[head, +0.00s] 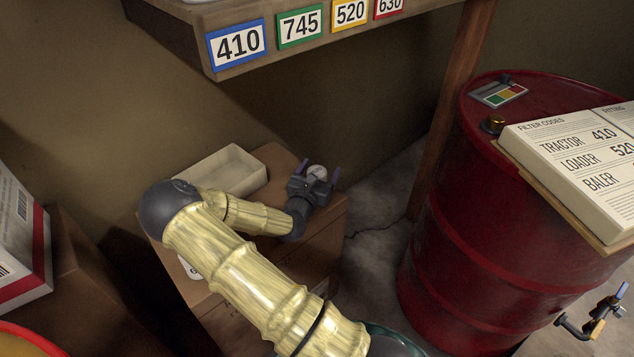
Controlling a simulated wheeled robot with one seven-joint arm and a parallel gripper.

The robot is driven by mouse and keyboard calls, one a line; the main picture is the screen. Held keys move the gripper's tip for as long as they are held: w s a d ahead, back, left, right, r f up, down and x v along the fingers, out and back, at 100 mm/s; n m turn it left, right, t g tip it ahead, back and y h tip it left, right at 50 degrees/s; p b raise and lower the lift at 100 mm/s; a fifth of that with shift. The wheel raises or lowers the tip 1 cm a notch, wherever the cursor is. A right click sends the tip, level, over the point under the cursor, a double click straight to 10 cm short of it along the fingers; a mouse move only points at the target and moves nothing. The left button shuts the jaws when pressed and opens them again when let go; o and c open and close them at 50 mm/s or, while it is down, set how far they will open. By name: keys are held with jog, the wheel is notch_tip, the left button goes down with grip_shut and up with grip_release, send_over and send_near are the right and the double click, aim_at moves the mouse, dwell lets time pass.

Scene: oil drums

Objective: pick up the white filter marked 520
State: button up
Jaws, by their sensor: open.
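My gripper (320,172) is open, with purple-tipped fingers, over the right part of a cardboard box top (282,160). A small whitish rounded thing (317,172) shows between or just beyond the fingers; I cannot read a marking on it or tell whether it touches them. Another white piece (188,268) with a "6" shows at the box's left side, mostly hidden by my arm. A yellow-framed 520 label (350,14) is on the shelf edge above. No filter with a readable 520 is in view.
A shallow cream tray (222,172) sits on the box, left of my gripper. The shelf (290,50) overhangs behind. A red drum (500,220) stands right, bearing an open filter-code book (580,160). A white-and-red carton (18,240) is at left.

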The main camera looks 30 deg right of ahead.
jog(key=c, duration=1.2)
jog(key=shift+r, duration=0.15)
notch_tip(320, 180, up, 10)
jog(key=p, duration=0.3)
